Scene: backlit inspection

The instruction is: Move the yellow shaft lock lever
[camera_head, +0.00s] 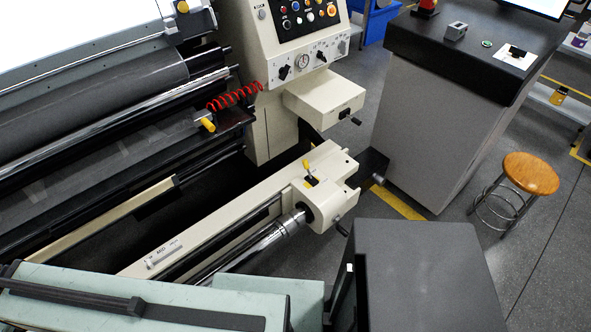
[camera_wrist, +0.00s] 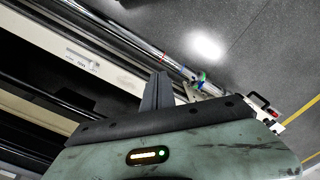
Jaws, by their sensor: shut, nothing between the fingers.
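A small yellow lever (camera_head: 307,166) stands on top of the cream bearing block (camera_head: 330,175) at the end of the shiny shaft (camera_head: 270,238), near the middle of the head view. I take it as the shaft lock lever. In the wrist view I cannot make out the lever. My gripper (camera_wrist: 158,88) shows in the wrist view as two dark fingers pressed together, shut and empty. The shaft (camera_wrist: 150,50) runs behind and beyond the fingers there. My gripper is apart from the lever in the head view, where the fingers are hard to make out.
Other yellow handles stand on the machine, one by the rollers (camera_head: 208,125) and one at the top (camera_head: 183,7). A red coiled hose (camera_head: 235,96) hangs beside the control panel (camera_head: 300,20). A grey counter (camera_head: 440,110) and wooden stool (camera_head: 531,174) stand right, with open floor between.

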